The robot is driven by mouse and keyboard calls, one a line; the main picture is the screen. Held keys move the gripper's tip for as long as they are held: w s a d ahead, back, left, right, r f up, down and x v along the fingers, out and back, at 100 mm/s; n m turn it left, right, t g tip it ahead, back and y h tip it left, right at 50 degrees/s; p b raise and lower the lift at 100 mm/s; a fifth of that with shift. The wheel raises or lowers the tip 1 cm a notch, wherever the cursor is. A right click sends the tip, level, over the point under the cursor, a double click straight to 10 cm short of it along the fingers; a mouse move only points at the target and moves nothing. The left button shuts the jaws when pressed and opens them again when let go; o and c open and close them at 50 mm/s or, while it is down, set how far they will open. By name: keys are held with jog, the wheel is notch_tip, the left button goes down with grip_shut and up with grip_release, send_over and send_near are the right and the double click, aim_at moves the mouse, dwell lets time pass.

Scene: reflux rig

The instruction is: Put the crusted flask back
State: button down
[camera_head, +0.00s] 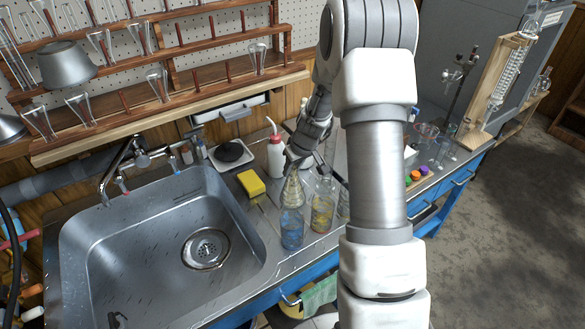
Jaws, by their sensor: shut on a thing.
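A clear conical flask with a pale brownish film, which looks like the crusted flask (293,191), is at my gripper (312,167), just above and behind a bottle of blue liquid (291,231). My gripper is shut on it near the neck; my wrist hides part of the grip. Whether the flask's base touches the counter is hard to tell. A second glass vessel with yellow-orange contents (322,214) stands upright just right of the blue bottle.
The steel sink (150,240) lies left of the bottles, with a yellow sponge (251,183) at its rim. Wooden racks (160,92) hold upside-down glassware. A wooden stand (497,88) is at right.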

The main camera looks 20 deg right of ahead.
jog(key=shift+f, duration=0.1)
jog(key=c, duration=0.6)
grip_release()
